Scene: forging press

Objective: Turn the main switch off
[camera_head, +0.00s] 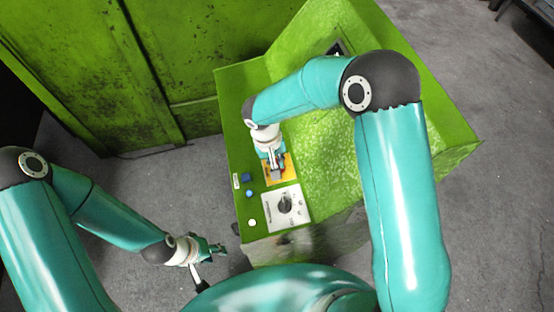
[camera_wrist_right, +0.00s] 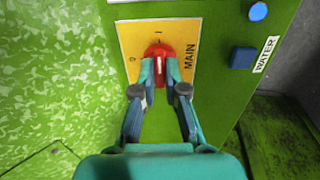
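The main switch is a red knob (camera_wrist_right: 159,52) on a yellow plate (camera_wrist_right: 126,38) marked MAIN. In the right wrist view the plate shows "I" at the top and "0" at the left; the knob's pale line points up toward "I". My right gripper (camera_wrist_right: 160,74) has its fingers closed in on both sides of the knob's handle. In the head view my right gripper (camera_head: 277,171) covers the knob, and part of the yellow plate (camera_head: 289,170) shows around it. My left gripper (camera_head: 212,262) is open and empty, low and left of the panel.
On the green console, a grey plate with a black rotary knob (camera_head: 285,204) lies just below the switch. A blue square button (camera_wrist_right: 242,57) labelled WATER and a blue round button (camera_wrist_right: 258,11) are beside it. A green cabinet (camera_head: 90,70) stands behind left.

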